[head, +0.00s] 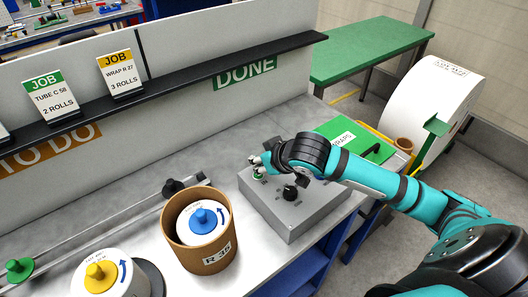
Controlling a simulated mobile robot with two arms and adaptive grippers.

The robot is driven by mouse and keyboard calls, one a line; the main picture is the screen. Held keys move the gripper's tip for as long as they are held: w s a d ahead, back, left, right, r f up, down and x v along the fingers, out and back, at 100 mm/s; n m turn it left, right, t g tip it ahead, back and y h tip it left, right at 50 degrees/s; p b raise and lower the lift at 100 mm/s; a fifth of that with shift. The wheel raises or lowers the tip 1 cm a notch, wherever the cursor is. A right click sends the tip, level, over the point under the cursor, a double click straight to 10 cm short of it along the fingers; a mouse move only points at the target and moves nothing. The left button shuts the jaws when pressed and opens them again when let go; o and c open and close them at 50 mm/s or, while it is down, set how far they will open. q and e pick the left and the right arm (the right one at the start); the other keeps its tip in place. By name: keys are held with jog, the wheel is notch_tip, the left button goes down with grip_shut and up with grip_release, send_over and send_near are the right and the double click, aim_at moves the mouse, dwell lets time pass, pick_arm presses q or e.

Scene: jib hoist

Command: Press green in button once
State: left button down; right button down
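A grey control box (297,222) stands on the workbench, right of centre in the head view. A green button (259,173) shows at its far left corner. A black knob (289,193) sits near the middle of its top. My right arm reaches in from the right over the box. My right gripper (261,160) is at the green button, with its tips just above or touching it; I cannot tell which. The gripper is small and partly hidden, so its opening is unclear. My arm covers part of the box's far side. My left gripper is out of view.
A white roll with a yellow knob (97,277) is nearer. A green case (338,131) lies behind my arm. A black shelf (185,80) carries job cards.

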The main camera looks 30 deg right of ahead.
jog(key=shift+s+f, duration=0.1)
jog(key=shift+f, duration=0.4)
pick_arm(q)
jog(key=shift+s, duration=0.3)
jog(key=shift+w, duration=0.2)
pick_arm(e)
jog(key=shift+f, duration=0.1)
